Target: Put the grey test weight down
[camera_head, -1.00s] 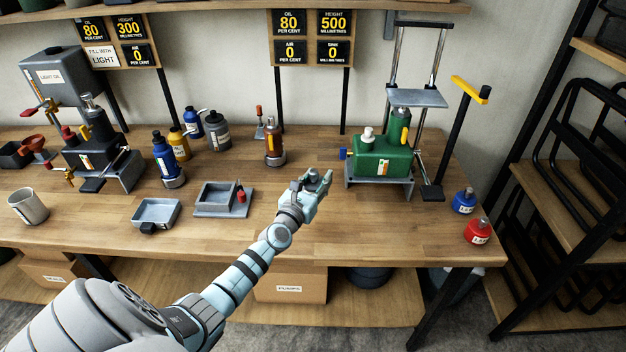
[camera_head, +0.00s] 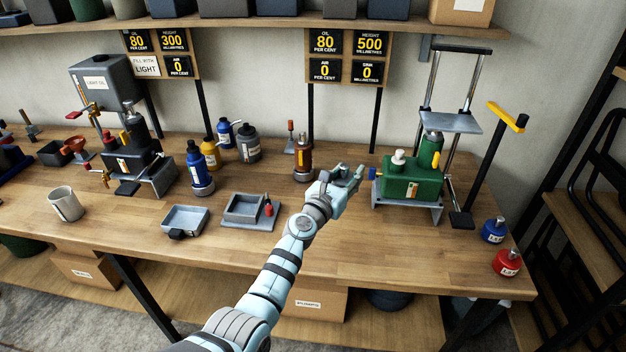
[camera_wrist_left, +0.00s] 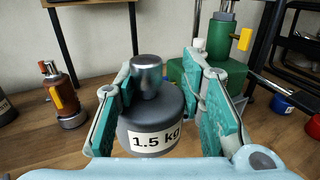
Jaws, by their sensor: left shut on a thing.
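The grey test weight (camera_wrist_left: 150,125) shows in the left wrist view, with a "1.5 kg" label and a shiny metal knob on top. My left gripper (camera_wrist_left: 160,105) has its teal-padded fingers on either side of it and is shut on it. The weight looks upright; whether its base touches the bench is hidden. In the head view my left gripper (camera_head: 343,187) is over the bench, between the brown-red bottle (camera_head: 304,161) and the green jack (camera_head: 402,183). The weight is mostly hidden by the hand there. My right gripper is not in view.
The wooden bench (camera_head: 400,250) is clear in front of and right of the hand. A grey tray (camera_head: 244,209) lies to the left. Blue (camera_head: 494,230) and red (camera_head: 507,262) containers stand near the right edge. A platform frame (camera_head: 450,121) rises behind the green jack.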

